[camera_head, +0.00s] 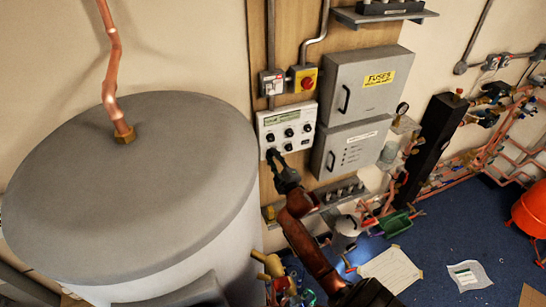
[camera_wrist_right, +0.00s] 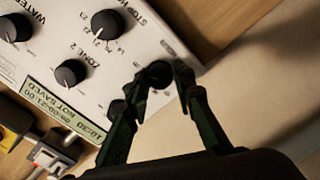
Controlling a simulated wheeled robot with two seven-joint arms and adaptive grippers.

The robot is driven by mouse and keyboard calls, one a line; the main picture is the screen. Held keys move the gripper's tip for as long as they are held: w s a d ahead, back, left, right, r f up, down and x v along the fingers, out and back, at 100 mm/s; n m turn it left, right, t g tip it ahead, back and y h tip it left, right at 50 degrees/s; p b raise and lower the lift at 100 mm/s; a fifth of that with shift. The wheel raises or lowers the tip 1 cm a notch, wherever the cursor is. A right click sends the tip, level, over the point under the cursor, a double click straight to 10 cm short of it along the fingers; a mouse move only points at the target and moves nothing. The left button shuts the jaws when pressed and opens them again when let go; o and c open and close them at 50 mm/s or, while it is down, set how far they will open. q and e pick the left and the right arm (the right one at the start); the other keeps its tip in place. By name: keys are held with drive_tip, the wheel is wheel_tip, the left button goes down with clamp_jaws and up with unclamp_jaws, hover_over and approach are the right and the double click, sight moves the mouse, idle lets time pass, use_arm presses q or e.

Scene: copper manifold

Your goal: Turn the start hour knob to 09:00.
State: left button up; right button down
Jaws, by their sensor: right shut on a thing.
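The white control panel (camera_head: 262,124) hangs on the wooden board, with a green display (camera_head: 285,118) above two rows of black knobs. My right gripper (camera_head: 273,157) is at the panel's lower left knob. In the right wrist view its two fingers (camera_wrist_right: 165,75) are shut on a black knob (camera_wrist_right: 157,74), one finger on each side. The fingers hide part of this knob, and its label and pointer cannot be read. Nearby are the stop hour knob (camera_wrist_right: 107,24) and the zone 2 knob (camera_wrist_right: 71,73). My left gripper is not in view.
A large grey tank (camera_head: 130,180) stands left of the panel. Grey fuse boxes (camera_head: 365,85) are mounted right of it, and a yellow-red switch (camera_head: 304,80) sits above. Copper pipes and a black column (camera_head: 430,150) are farther right. Paper (camera_head: 390,269) lies on the blue floor.

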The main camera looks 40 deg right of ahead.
drive_tip(key=shift+f+m, duration=0.1)
drive_tip(key=shift+m, duration=0.2)
drive_tip(key=c, duration=1.6)
unclamp_jaws()
drive_tip(key=v, duration=1.2)
